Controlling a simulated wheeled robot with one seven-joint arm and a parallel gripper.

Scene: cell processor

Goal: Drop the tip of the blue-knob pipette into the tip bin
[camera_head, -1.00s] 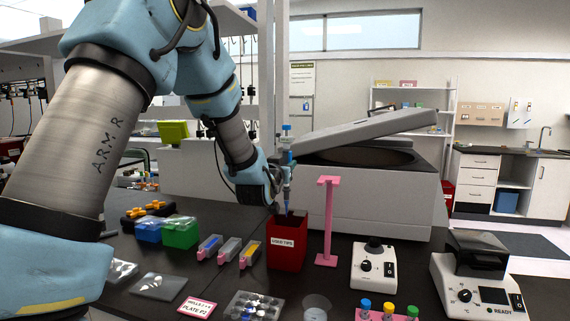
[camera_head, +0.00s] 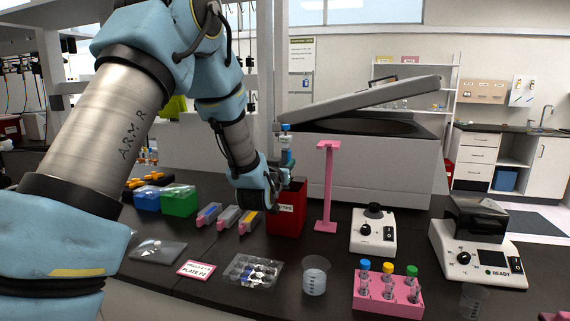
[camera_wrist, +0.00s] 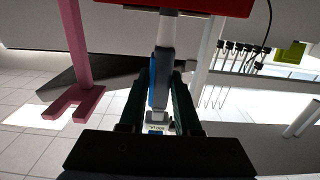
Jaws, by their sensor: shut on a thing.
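The pipette with the blue knob (camera_head: 286,128) is upright in my gripper (camera_head: 284,172). In the wrist view, my gripper's two dark fingers (camera_wrist: 160,105) are shut on the blue and white pipette body (camera_wrist: 154,82). The pipette's pale lower shaft (camera_wrist: 167,35) points toward the red tip bin, whose edge (camera_wrist: 215,6) shows at the top. In the head view, the red tip bin (camera_head: 286,222) stands on the bench directly below my gripper, its label partly covered by my wrist. The pipette's lower end and tip are hidden at the bin mouth.
A pink stand (camera_head: 327,190) stands close right of the bin. A large machine with a raised lid (camera_head: 370,100) is behind. Small coloured boxes (camera_head: 228,218) lie left. A clear well plate (camera_head: 252,270), a beaker (camera_head: 315,275) and a pink tube rack (camera_head: 388,292) are in front.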

